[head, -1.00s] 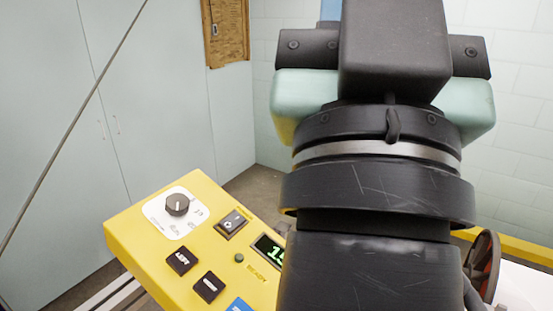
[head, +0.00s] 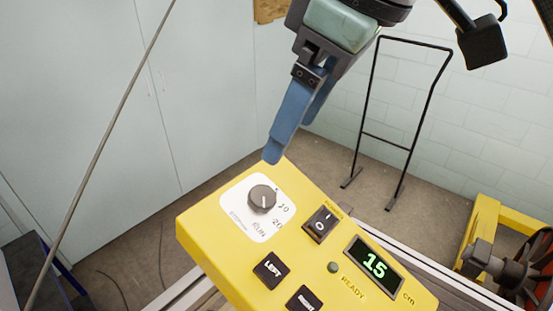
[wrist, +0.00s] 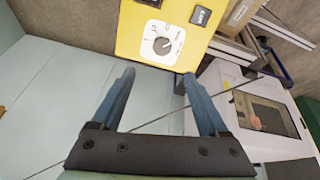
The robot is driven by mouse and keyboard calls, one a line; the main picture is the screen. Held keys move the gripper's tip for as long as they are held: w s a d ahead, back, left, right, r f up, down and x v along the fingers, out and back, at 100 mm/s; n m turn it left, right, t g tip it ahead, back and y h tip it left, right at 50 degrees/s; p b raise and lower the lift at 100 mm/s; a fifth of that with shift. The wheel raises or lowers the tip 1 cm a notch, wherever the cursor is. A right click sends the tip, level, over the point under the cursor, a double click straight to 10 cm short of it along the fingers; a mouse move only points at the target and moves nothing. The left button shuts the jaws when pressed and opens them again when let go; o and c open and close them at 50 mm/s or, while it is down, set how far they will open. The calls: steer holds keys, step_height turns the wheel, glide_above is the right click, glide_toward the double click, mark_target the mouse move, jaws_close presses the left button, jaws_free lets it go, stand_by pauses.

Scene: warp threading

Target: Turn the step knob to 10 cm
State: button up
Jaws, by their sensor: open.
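The step knob (head: 262,198) is a dark round knob with a pale pointer line, on a white dial plate (head: 243,228) with printed numbers, at the far left corner of the yellow control panel (head: 208,259). The display (head: 374,266) reads 15 cm. My gripper (head: 288,145) has blue fingers, open and empty, above and behind the knob, apart from it. In the wrist view, the knob (wrist: 162,46) shows beyond the two spread fingertips (wrist: 158,76), roughly centred between them.
A rocker switch (head: 321,224), LEFT button (head: 271,269) and RIGHT button (head: 304,299) share the panel. A black frame stand (head: 365,135) stands behind. A thin diagonal rod (head: 100,150) crosses the left side. Free air surrounds the knob.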

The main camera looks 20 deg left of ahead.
mark_target(262, 195)
steer(key=p+x, duration=0.2)
steer(key=x, duration=1)
steer(key=shift+s+f+p, duration=0.1)
steer(key=shift+f+p, duration=0.2)
steer(key=shift+f, duration=0.1)
jaws_close()
